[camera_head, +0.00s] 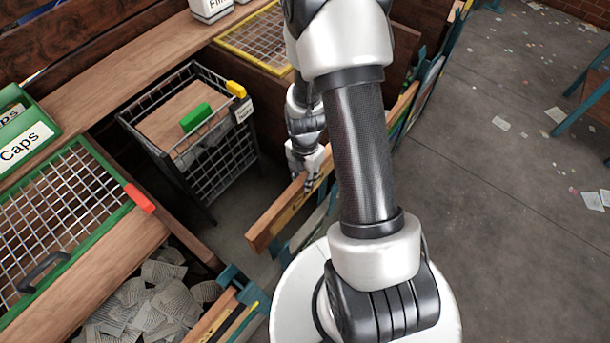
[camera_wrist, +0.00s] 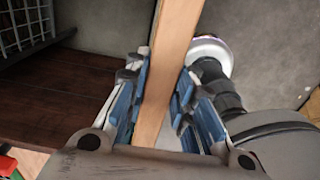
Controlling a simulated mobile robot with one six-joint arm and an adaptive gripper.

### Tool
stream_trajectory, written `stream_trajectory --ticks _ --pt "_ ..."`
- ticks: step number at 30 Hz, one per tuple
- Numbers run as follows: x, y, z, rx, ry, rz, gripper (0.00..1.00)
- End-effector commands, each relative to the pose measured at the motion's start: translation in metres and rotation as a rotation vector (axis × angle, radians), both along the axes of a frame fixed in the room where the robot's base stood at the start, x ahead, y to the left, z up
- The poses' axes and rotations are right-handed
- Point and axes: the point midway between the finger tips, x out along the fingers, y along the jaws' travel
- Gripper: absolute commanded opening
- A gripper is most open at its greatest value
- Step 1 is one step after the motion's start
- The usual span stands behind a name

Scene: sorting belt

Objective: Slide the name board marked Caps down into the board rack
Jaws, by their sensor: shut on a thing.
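My gripper (camera_head: 309,183) is shut on a long wooden board (camera_head: 270,223). In the wrist view my gripper (camera_wrist: 163,105) has blue-padded fingers on both sides of the same board (camera_wrist: 174,45). The board is held on edge and slopes across the picture, its near end free. A yellow strip shows on its side, but no name can be read. A rack with teal posts (camera_head: 240,283) stands at the bottom, with several boards (camera_head: 212,318) in it. More teal rack parts and boards lie behind the held board, partly hidden by my arm. Whether the board touches the rack cannot be told.
A green box labelled Caps (camera_head: 25,145) stands at the left by a green-framed mesh (camera_head: 60,205). A wire basket (camera_head: 215,150) with papers stands left of my gripper. Loose papers (camera_head: 150,300) lie below.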

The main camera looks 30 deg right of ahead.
Motion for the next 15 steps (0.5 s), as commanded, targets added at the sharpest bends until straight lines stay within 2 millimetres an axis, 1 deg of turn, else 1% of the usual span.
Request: stream_trajectory --ticks 8,11,15 --pt "0.001 0.0 0.0 -0.001 -0.003 0.0 0.0" --pt "0.001 0.0 -0.008 0.0 -0.002 0.0 0.0" --pt "0.001 0.0 -0.027 0.0 -0.001 0.0 0.0"
